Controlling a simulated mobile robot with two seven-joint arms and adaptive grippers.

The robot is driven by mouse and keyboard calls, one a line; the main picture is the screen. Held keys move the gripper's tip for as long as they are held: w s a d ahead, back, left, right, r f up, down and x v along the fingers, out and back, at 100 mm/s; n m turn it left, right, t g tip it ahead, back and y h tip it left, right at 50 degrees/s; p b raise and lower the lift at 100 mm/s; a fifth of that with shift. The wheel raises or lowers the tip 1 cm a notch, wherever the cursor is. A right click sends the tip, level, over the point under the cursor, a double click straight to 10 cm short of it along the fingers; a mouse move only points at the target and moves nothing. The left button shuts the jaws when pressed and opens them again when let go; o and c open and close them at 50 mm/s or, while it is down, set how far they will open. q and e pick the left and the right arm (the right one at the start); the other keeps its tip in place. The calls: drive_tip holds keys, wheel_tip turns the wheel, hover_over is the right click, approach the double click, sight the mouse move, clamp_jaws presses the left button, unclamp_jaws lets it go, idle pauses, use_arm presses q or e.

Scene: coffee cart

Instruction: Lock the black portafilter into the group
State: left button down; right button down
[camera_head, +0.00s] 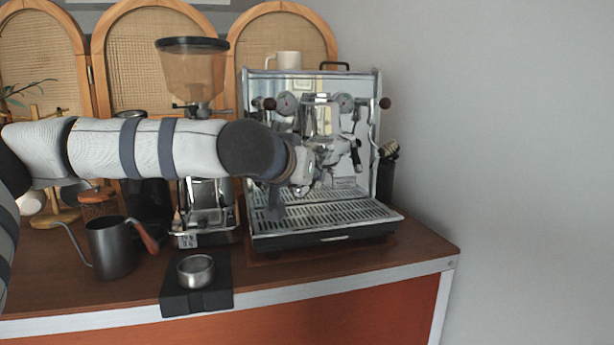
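The espresso machine (372,110) is chrome and stands at the right of the counter. Its group (322,125) is at the upper front, partly hidden by my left arm, which comes in from the left across the picture. My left gripper (276,205) is just left of and below the group, over the left part of the drip tray (345,212). Its fingers are dark, small and mostly behind my wrist, so I cannot tell whether they hold anything. I cannot make out the black portafilter clearly; the arm may cover it. My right gripper is not in view.
A steel cup (197,268) sits on a black mat (219,297) at the front edge. A dark kettle (110,250) stands left of it. The grinder (193,75) is behind my arm. A white mug (283,60) is on the machine. The counter's right end is clear.

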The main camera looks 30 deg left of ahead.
use_arm(q)
drive_tip(key=shift+r, duration=0.75)
drive_tip(key=shift+d, duration=0.1)
drive_tip(key=shift+w+d+n+y, duration=0.2)
drive_tip(key=shift+d+n+y, duration=0.35)
drive_tip(key=shift+n+y, duration=0.2)
drive_tip(key=shift+f, duration=0.1)
drive_tip(key=shift+w+d+f+n+g+y, duration=0.1)
drive_tip(key=shift+w+d+n+g+y, duration=0.15)
drive_tip(key=shift+d+n+g+y, duration=0.35)
drive_tip(key=shift+w+d+n+g+y, duration=0.3)
drive_tip(key=shift+w+d+n+y, duration=0.05)
drive_tip(key=shift+d+n+y, duration=0.35)
